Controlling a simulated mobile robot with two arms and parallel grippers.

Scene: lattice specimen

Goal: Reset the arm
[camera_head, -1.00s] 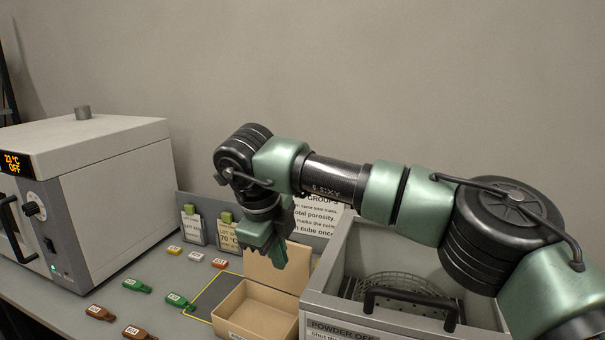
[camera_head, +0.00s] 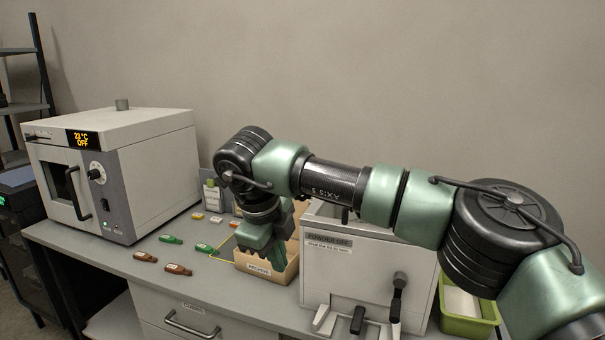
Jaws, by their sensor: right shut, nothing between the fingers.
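My right arm comes in from the right and reaches across the middle of the view. My right gripper (camera_head: 263,250) points down, shut and empty, in front of or above the open cardboard archive box (camera_head: 268,271). It hides part of the box, and I cannot tell whether the fingertips are inside it. My left gripper does not show.
An oven (camera_head: 140,180) reading 23 °C OFF stands at the left of the bench (camera_head: 110,262). A white powder station (camera_head: 335,265) stands right of the box, then a green bin (camera_head: 468,322).

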